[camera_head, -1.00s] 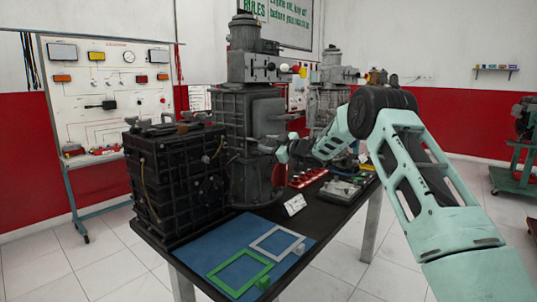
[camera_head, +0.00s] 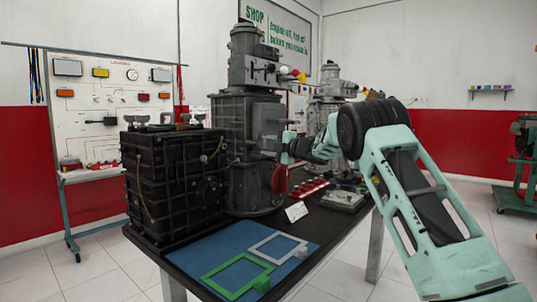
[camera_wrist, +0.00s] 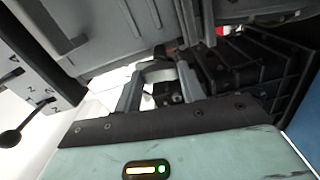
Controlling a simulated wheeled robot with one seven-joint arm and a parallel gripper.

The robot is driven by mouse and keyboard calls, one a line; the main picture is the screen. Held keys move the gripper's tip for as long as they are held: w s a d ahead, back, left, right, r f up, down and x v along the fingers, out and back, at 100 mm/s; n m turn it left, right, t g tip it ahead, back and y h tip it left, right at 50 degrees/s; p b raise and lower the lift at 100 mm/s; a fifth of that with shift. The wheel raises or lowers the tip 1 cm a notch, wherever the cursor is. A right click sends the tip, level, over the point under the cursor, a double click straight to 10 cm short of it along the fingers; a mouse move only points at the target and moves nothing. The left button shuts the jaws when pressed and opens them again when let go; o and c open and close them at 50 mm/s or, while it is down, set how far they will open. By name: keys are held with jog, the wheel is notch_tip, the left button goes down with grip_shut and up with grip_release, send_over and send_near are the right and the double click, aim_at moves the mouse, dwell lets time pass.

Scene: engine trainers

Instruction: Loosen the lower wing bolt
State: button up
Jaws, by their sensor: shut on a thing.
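The tall dark grey engine unit (camera_head: 245,115) stands on the table behind the black ribbed unit. My gripper (camera_head: 285,150) reaches in from the right against its right side at mid height. In the wrist view my gripper's two fingers (camera_wrist: 160,70) point at the grey housing (camera_wrist: 105,35), with a small light grey curved piece (camera_wrist: 158,74) between their tips. I take this piece for the lower wing bolt, and the fingers are shut on it. Its wings and thread are mostly hidden by the fingers. In the head view the bolt is too small and covered to make out.
The black ribbed unit (camera_head: 170,185) stands at the table's left and shows at right in the wrist view (camera_wrist: 255,65). A blue mat (camera_head: 210,245) holds green and white frames. Red parts (camera_head: 312,187) and a grey block (camera_head: 343,200) lie under my arm.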

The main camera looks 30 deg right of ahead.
jog(key=shift+f+n+b, duration=0.2)
jog(key=shift+n+b, duration=0.25)
jog(key=shift+n, duration=0.15)
jog(key=o, duration=1)
jog(key=shift+r, duration=0.15)
jog(key=shift+s, duration=0.1)
jog(key=b+v, duration=0.1)
jog(key=v, duration=1.6)
jog(key=shift+s+d, duration=0.1)
jog(key=shift+s, duration=0.05)
